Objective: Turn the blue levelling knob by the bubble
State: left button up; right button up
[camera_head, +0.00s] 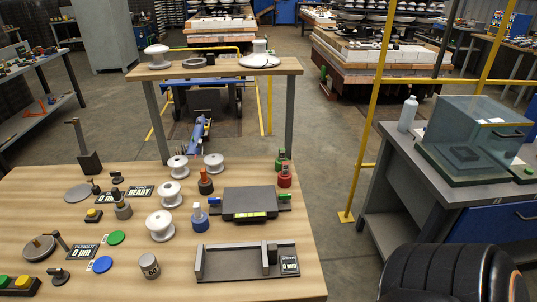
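A dark grey levelling device (248,201) sits on the wooden table, right of its middle. A yellow-green strip (250,215), which looks like the bubble vial, lies along its front edge; the bubble itself is too small to make out. A small blue knob (214,200) sticks out at the device's left end. A green knob (284,197) is at its right end. Neither my left nor my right gripper is in view, and nothing touches the blue knob.
A blue-based post with a white top (200,220) stands close in front of the blue knob. White spools (160,226) stand to the left. A red-based post (205,183) is behind it. A grey open fixture (232,274) lies in front. A red post (284,178) stands behind the green knob.

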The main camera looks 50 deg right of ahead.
aim_at(214, 200)
jog(key=z, duration=1.45)
jog(key=i+j+z, duration=0.1)
jog(key=j, duration=0.2)
jog(key=i+j+z, duration=0.15)
jog(key=i+j, duration=0.05)
jog(key=j, duration=0.1)
